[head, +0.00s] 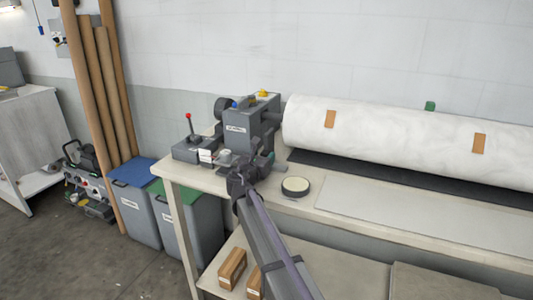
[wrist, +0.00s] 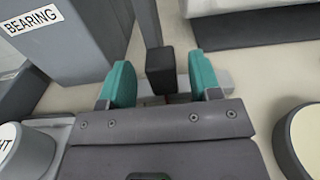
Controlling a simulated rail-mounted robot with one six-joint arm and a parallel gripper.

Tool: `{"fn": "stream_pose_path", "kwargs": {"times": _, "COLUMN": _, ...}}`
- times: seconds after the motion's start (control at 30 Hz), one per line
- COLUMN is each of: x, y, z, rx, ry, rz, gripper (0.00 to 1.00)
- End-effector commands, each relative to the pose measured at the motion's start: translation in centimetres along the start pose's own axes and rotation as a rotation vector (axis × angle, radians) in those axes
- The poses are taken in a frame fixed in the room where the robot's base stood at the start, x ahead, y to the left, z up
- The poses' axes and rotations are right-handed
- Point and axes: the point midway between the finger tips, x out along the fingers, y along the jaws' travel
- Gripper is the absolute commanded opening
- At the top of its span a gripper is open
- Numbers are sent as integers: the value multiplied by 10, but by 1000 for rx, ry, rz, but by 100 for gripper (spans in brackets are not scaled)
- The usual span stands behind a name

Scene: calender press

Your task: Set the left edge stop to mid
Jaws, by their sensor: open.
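My gripper (wrist: 161,82) is open, its two teal fingers pointing forward in the wrist view. A dark block (wrist: 160,72) on the end of a dark bar (wrist: 147,22) stands between the fingers, with a gap on each side. It looks like the left edge stop, but no label on it is readable. A pale strip lies under it, with a bit of red partly hidden by my gripper. In the head view my gripper (head: 262,166) is low over the bench, in front of the bearing housing; the block cannot be made out there.
The grey housing marked BEARING (wrist: 75,45) stands close on the left. A white-topped knob (wrist: 22,150) is at lower left, and a round cream-topped tin (wrist: 303,140) at right. A white roll (head: 400,140) spans the bench. A red-knobbed lever (head: 188,118) stands left.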

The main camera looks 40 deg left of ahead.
Motion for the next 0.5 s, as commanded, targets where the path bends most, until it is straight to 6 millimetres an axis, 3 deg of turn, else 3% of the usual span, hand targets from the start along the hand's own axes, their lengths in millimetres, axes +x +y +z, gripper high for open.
{"fn": "stream_pose_path", "kwargs": {"times": 0.03, "x": -16, "y": -2, "z": 0, "rx": 0, "ry": 0, "rz": 2, "gripper": 57}}
{"fn": "stream_pose_path", "kwargs": {"times": 0.2, "x": -56, "y": -2, "z": 0, "rx": 0, "ry": 0, "rz": 2, "gripper": 57}}
{"fn": "stream_pose_path", "kwargs": {"times": 0.3, "x": -67, "y": -1, "z": 0, "rx": 0, "ry": 0, "rz": 1, "gripper": 57}}
{"fn": "stream_pose_path", "kwargs": {"times": 0.5, "x": -68, "y": 0, "z": 0, "rx": 0, "ry": 0, "rz": 0, "gripper": 57}}
